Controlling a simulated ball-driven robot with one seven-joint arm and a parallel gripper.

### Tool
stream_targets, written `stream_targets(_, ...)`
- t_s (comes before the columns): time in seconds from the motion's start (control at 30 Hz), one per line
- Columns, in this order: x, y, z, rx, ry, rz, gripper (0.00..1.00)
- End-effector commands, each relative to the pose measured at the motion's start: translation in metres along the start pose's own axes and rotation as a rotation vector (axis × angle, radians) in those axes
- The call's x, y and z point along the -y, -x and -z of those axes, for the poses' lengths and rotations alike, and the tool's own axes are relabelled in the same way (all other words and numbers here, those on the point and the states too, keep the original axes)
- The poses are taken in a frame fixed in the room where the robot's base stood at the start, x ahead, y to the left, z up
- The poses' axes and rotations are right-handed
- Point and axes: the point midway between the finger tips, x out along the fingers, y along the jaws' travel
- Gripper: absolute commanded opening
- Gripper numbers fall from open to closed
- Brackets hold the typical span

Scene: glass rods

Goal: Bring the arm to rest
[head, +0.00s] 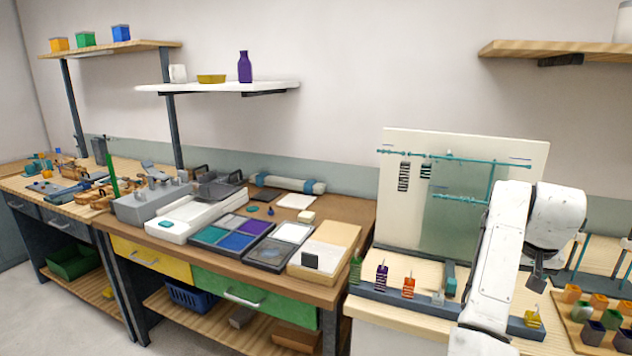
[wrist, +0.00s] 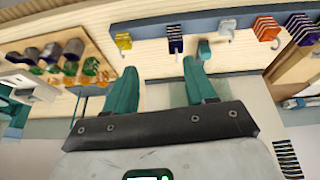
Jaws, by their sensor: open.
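My gripper (head: 538,278) hangs at the end of my white arm at the right of the head view, above the bench in front of the upright panel. In the wrist view its two teal fingers (wrist: 160,68) are spread apart with nothing between them. Teal glass rods (head: 440,156) are on the cream panel (head: 395,215) behind the arm; part of the panel is hidden by it. My arm is raised and bent, apart from the bench.
A grey rail (head: 390,297) holding a purple striped piece (head: 381,277), an orange one (head: 408,288) and a yellow one (head: 532,319) runs along the bench front, partly behind my arm. A wooden block (head: 582,333) with coloured pieces stands at right. Trays (head: 240,235) fill the bench at left.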

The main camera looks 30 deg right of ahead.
Motion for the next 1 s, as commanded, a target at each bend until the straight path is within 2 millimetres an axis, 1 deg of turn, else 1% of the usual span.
stream_targets(0.03, 0.003, -0.008, -0.007, 0.004, 0.013, -0.006, 0.55)
stream_targets(0.17, 0.011, -0.024, -0.026, 0.007, 0.047, -0.020, 0.55)
stream_targets(0.27, 0.018, -0.039, -0.045, 0.009, 0.080, -0.030, 0.55)
stream_targets(0.37, 0.028, -0.058, -0.070, 0.012, 0.127, -0.040, 0.55)
stream_targets(0.47, 0.040, -0.080, -0.106, 0.019, 0.194, -0.047, 0.55)
stream_targets(0.5, 0.045, -0.088, -0.122, 0.022, 0.222, -0.047, 0.55)
stream_targets(0.57, 0.053, -0.100, -0.145, 0.028, 0.267, -0.044, 0.55)
stream_targets(0.6, 0.058, -0.107, -0.162, 0.032, 0.296, -0.042, 0.55)
stream_targets(0.67, 0.065, -0.117, -0.187, 0.040, 0.341, -0.034, 0.55)
stream_targets(0.7, 0.069, -0.123, -0.204, 0.046, 0.370, -0.026, 0.55)
stream_targets(0.77, 0.074, -0.132, -0.231, 0.058, 0.416, -0.015, 0.55)
stream_targets(0.8, 0.078, -0.136, -0.250, 0.066, 0.447, -0.004, 0.55)
stream_targets(0.87, 0.083, -0.142, -0.278, 0.081, 0.490, 0.013, 0.55)
stream_targets(0.9, 0.085, -0.146, -0.297, 0.092, 0.519, 0.025, 0.55)
stream_targets(0.97, 0.088, -0.150, -0.326, 0.109, 0.563, 0.048, 0.55)
stream_targets(1.0, 0.090, -0.152, -0.347, 0.123, 0.591, 0.064, 0.55)
